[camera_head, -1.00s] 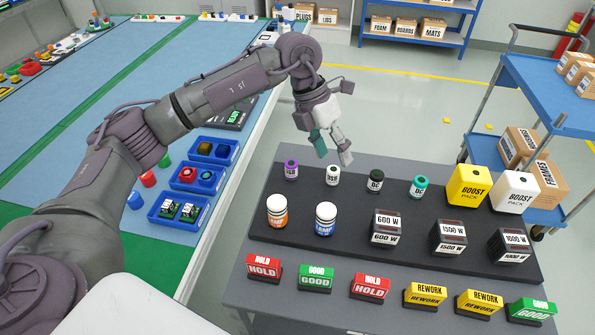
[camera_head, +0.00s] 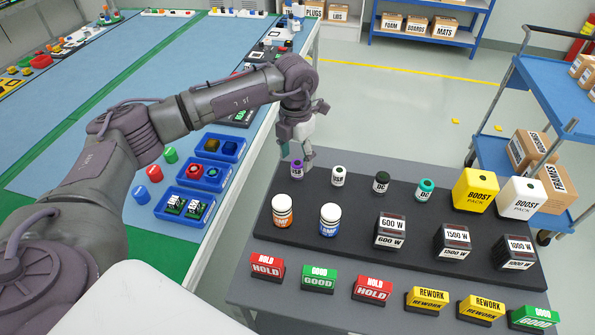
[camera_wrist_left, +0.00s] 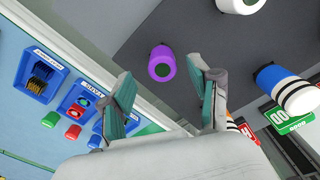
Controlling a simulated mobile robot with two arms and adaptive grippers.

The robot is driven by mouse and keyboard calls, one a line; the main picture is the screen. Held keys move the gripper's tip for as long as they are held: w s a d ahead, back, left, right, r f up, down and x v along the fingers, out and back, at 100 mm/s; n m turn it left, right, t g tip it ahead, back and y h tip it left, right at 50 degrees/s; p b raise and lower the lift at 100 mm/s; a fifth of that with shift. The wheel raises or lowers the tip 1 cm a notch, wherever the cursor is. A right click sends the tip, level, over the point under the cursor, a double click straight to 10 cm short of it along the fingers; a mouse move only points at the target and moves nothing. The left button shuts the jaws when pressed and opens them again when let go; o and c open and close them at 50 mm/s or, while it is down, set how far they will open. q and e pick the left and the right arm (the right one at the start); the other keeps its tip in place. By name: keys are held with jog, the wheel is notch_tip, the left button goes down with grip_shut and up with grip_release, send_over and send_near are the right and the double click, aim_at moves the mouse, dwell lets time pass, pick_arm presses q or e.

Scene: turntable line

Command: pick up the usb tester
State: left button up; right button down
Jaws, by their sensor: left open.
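My right gripper is not in view.
On the dark mat (camera_head: 345,253) stand dark-topped (camera_head: 381,183) and teal-topped (camera_head: 425,190) cylinders, two jars (camera_head: 330,219), black blocks and boost packs (camera_head: 475,190). Coloured sign blocks (camera_head: 319,279) line the front edge. Blue bins (camera_head: 182,208) lie on the bench at left.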

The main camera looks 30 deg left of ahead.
aim_at(297, 163)
pick_arm(q)
notch_tip(297, 163, down, 4)
jog(key=shift+d+p, duration=0.15)
jog(key=shift+p, duration=0.3)
grip_shut()
